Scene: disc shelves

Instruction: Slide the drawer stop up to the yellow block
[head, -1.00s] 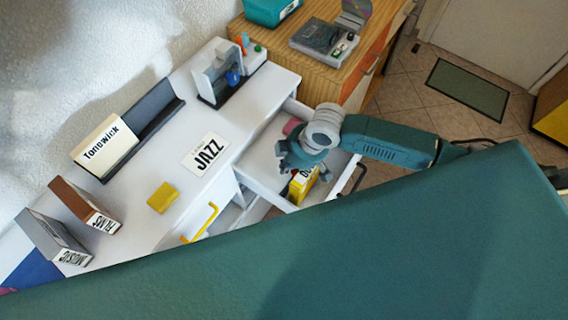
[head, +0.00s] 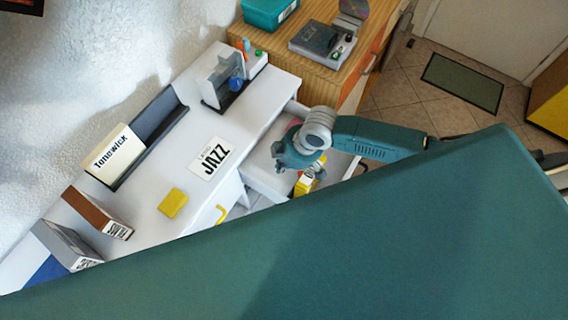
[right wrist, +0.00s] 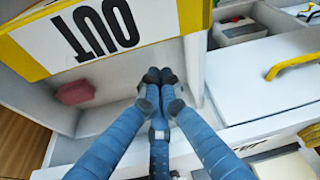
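A yellow block (head: 173,203) lies on the white desk top in the head view. In an open drawer stands a yellow-edged white piece marked OUT (head: 306,181). It fills the top left of the right wrist view (right wrist: 100,32). I cannot tell whether it is the drawer stop. My right gripper (head: 292,160) is over this drawer, beside the OUT piece. In the right wrist view its blue fingers (right wrist: 160,76) are together and look empty, below and right of the OUT piece. A dull red block (right wrist: 75,92) is also in the drawer. My left gripper is not in view.
On the desk (head: 150,213) are a JAZZ card (head: 213,158), a Tonewick box (head: 113,153), a brown case (head: 98,213) and a grey case (head: 66,244). A yellow handle (right wrist: 290,65) is near the gripper. A large teal surface hides the lower head view.

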